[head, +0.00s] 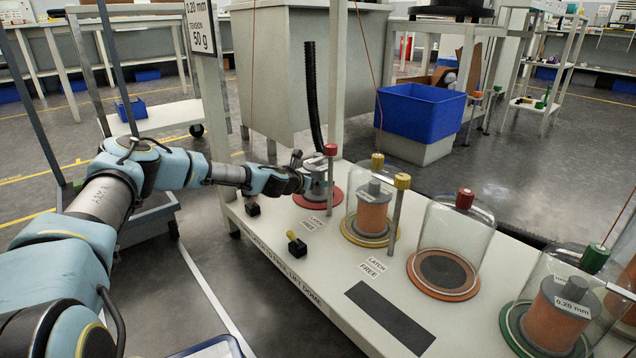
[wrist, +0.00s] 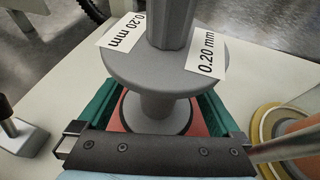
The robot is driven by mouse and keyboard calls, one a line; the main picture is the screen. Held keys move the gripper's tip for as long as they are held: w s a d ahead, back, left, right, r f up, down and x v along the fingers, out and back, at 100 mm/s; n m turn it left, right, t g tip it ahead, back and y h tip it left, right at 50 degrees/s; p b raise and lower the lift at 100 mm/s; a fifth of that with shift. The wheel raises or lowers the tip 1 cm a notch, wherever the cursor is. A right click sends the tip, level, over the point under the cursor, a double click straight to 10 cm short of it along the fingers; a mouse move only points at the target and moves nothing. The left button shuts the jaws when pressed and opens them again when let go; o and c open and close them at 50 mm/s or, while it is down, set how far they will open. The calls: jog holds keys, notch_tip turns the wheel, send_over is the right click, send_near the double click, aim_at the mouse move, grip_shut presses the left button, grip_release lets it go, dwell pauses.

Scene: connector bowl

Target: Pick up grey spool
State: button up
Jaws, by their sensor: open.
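The grey spool (head: 317,187) stands upright on a round red base (head: 328,198) at the far left end of the row on the bench. In the wrist view the spool (wrist: 165,66) fills the middle, with white "0.20 mm" labels on its wide upper flange. My gripper (wrist: 160,108) is open, with a green finger on each side of the spool's narrower lower part, below the flange. Whether a finger touches it cannot be told. In the head view my gripper (head: 302,183) is at the spool's left side and partly hides it.
A red-capped post (head: 331,165) stands close beside the spool. To the right are a yellow-capped glass dome (head: 372,208) over a copper spool, an empty red-capped dome (head: 455,230) and a green-capped dome (head: 560,290). A black-and-yellow latch (head: 297,245) sits in front.

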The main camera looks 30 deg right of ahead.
jog(key=c, duration=1.6)
